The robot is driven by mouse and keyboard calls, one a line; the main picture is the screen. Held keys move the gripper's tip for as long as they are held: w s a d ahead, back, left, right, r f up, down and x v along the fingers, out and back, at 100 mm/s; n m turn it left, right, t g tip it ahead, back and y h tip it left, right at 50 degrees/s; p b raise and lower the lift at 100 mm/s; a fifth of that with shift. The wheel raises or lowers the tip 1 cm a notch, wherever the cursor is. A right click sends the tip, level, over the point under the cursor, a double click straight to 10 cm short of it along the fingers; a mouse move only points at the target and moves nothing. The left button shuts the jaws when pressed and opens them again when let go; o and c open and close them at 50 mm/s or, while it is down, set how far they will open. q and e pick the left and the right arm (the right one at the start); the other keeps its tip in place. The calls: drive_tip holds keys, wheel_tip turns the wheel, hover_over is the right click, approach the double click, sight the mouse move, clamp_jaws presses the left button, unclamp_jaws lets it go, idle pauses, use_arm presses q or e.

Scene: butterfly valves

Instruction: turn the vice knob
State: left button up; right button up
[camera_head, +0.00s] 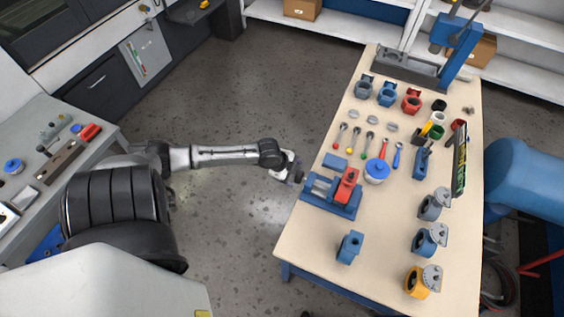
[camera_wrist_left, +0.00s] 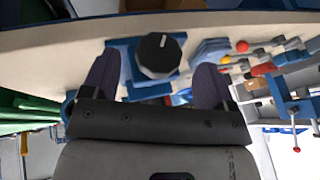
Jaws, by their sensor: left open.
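The blue vice (camera_head: 341,205) with a red part on top sits at the left edge of the wooden table. Its round black knob (camera_wrist_left: 159,55), with a white mark line on its face, shows between my fingers in the left wrist view. My left gripper (camera_head: 297,172) is beside the vice's left end, just off the table edge. In the left wrist view my left gripper (camera_wrist_left: 157,80) is open, with one dark finger at each side of the knob. The fingers look apart from the knob; the depth gap is hard to tell. My right gripper is not in view.
The table (camera_head: 310,240) holds a blue lidded pot (camera_head: 377,170), several coloured valves and knob-ended rods. A blue block (camera_head: 350,247) stands near the front. A large blue cylinder (camera_head: 530,185) is beyond the right edge. The floor (camera_head: 235,225) left of the table is clear.

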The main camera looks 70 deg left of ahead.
use_arm(q)
drive_tip(key=p+v, duration=0.2)
drive_tip(key=v, duration=0.8)
idle(0.4)
